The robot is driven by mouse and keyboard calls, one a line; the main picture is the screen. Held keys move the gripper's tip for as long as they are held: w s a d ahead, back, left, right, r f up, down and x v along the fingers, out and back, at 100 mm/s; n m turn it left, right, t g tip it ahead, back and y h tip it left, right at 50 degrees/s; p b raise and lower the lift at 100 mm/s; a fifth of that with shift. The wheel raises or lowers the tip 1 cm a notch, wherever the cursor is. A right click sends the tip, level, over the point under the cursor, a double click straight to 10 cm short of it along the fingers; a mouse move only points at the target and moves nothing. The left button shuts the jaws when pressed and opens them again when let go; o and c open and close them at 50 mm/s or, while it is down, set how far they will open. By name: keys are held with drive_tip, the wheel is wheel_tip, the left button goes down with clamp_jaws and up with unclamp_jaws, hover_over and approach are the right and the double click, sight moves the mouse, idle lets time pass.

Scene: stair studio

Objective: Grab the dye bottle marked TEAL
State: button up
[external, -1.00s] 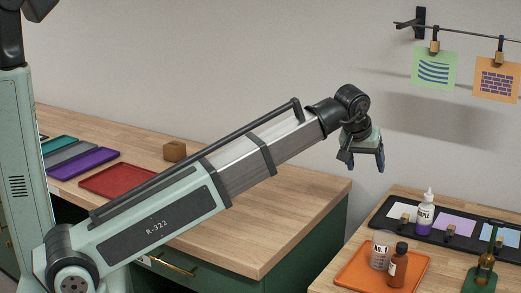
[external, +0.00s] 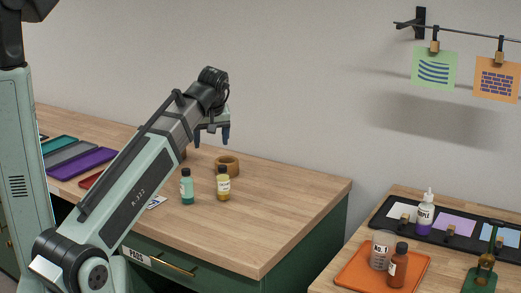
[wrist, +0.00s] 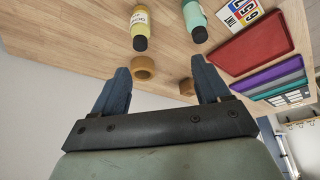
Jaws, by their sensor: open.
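A bottle of teal liquid with a dark cap (external: 187,188) stands upright on the wooden worktop; I cannot read its label. It also shows at the top of the wrist view (wrist: 194,16), toward the right finger's side. A yellow bottle (external: 223,185) stands close to its right in the external view, and at top centre-left in the wrist view (wrist: 139,22). My gripper (external: 212,138) is open and empty, above the worktop and higher than both bottles. Its two fingers (wrist: 163,68) are apart with nothing held between them.
A tape roll (external: 228,162) lies behind the yellow bottle; a small wooden block (wrist: 186,87) is nearby. A red tray (wrist: 250,46), coloured trays and a printed card (wrist: 241,12) lie beside the teal bottle. The worktop's right part is clear. The right table holds an orange tray (external: 352,279) and bottles.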

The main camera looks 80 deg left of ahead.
drive_tip(key=n, duration=0.1)
approach(186, 170)
drive_tip(key=shift+g, duration=0.3)
drive_tip(key=shift+w+a+x, duration=0.1)
drive_tip(key=shift+w+x, duration=0.05)
drive_tip(key=shift+x, duration=0.9)
drive_tip(key=shift+w+a+x, duration=0.1)
drive_tip(key=shift+x, duration=0.95)
drive_tip(key=shift+w+a+x, duration=0.1)
drive_tip(key=shift+w+x, duration=0.05)
drive_tip(key=shift+x, duration=0.9)
drive_tip(key=shift+s+a+f, duration=0.1)
drive_tip(key=shift+f, duration=0.4)
drive_tip(key=shift+x, duration=2)
drive_tip(key=c, duration=1.2)
